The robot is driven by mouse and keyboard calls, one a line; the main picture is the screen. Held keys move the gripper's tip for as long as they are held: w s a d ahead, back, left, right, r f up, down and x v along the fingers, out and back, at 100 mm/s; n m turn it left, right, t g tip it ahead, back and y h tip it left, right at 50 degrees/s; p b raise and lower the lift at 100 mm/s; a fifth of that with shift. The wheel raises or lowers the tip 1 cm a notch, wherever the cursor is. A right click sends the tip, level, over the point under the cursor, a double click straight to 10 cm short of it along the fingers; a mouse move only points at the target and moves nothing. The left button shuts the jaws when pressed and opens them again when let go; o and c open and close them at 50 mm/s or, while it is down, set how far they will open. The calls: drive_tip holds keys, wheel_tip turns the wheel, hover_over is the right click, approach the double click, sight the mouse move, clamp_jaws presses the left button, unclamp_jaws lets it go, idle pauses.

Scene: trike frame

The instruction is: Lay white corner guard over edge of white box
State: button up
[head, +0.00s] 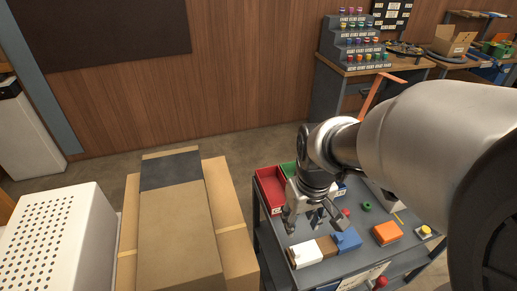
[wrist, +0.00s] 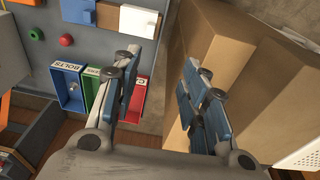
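A small white block-like piece, which looks like the white corner guard (head: 305,254), lies on the front left of the grey cart top. It also shows at the top of the wrist view (wrist: 138,21). The large white perforated box (head: 72,225) stands at the far left of the head view, and a corner of it shows in the wrist view (wrist: 305,156). My gripper (head: 305,218) is above the cart's left side, behind the white guard in the head view. In the wrist view its fingers (wrist: 162,90) are wide apart with nothing between them.
A brown piece (head: 327,246) and a blue piece (head: 347,239) sit beside the white guard. Red (head: 268,188) and green bins stand at the cart's back left. Tall cardboard boxes (head: 175,225) stand between the cart and the white box. An orange block (head: 387,233) lies farther right.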

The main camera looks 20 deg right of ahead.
drive_tip(key=w+d+f+g+p, duration=0.2)
drive_tip(key=d+f, duration=0.2)
drive_tip(key=f, duration=0.1)
drive_tip(key=b, duration=0.4)
hover_over(298, 253)
drive_tip(key=f, duration=1.2)
drive_tip(key=shift+d+f, duration=0.15)
drive_tip(key=shift+d, duration=0.2)
drive_tip(key=f, duration=0.1)
drive_tip(key=f+b, duration=0.1)
drive_tip(key=f, duration=0.1)
drive_tip(key=f+b, duration=0.1)
drive_tip(key=shift+a+f, duration=0.25)
drive_tip(key=shift+a, duration=0.15)
drive_tip(key=shift+w+f+b, duration=0.1)
drive_tip(key=shift+f+b, duration=0.2)
drive_tip(key=shift+f, duration=0.15)
drive_tip(key=shift+r, duration=0.1)
clamp_jaws()
